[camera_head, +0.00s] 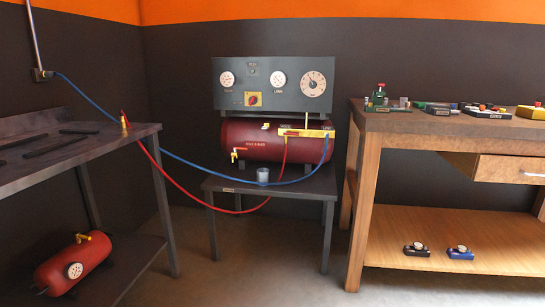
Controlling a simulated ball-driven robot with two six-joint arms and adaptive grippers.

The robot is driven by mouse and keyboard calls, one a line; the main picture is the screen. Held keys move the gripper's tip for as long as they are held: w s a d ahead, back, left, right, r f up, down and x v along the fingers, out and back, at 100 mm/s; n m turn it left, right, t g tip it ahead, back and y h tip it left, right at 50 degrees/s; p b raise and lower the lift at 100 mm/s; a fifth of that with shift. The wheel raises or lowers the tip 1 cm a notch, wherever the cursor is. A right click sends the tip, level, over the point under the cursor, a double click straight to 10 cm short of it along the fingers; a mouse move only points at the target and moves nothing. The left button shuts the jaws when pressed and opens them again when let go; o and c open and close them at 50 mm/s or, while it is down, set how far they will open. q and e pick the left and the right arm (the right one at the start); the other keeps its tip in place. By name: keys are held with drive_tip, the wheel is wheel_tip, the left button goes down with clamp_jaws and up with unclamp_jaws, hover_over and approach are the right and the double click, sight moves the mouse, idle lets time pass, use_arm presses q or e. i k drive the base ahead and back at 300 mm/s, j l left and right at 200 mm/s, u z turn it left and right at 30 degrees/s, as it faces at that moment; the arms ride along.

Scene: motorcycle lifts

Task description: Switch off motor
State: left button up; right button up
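A dark grey control panel (230,92) stands upright at the back centre, with three round white dials on its face. A red rotary switch (252,99) on a yellow plate sits low on the panel, between the left and middle dials. Its exact setting is too small to read. A red tank (262,143) lies horizontally below the panel. A yellow bar (318,133) with fittings is at its upper right, and a yellow tap with a red part (238,152) is at its lower left. Neither of my grippers is in the picture.
The tank stands on a low dark table (315,186) with a small cup (262,175). Blue (200,164) and red (172,180) hoses cross the gap to a dark left bench (80,150). A wooden workbench (450,122) stands right. Floor in front is clear.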

sight(253, 100)
drive_tip(key=i+l+u, duration=0.15)
drive_tip(key=i+u, duration=0.2)
drive_tip(key=i, duration=0.3)
drive_tip(key=i+u, duration=0.1)
drive_tip(key=u, duration=0.35)
drive_tip(key=i+l+u, duration=0.35)
drive_tip(key=i, duration=0.25)
drive_tip(key=i+l+u, duration=0.3)
drive_tip(key=i+l, duration=0.7)
drive_tip(key=l+u, duration=0.05)
drive_tip(key=l, duration=0.05)
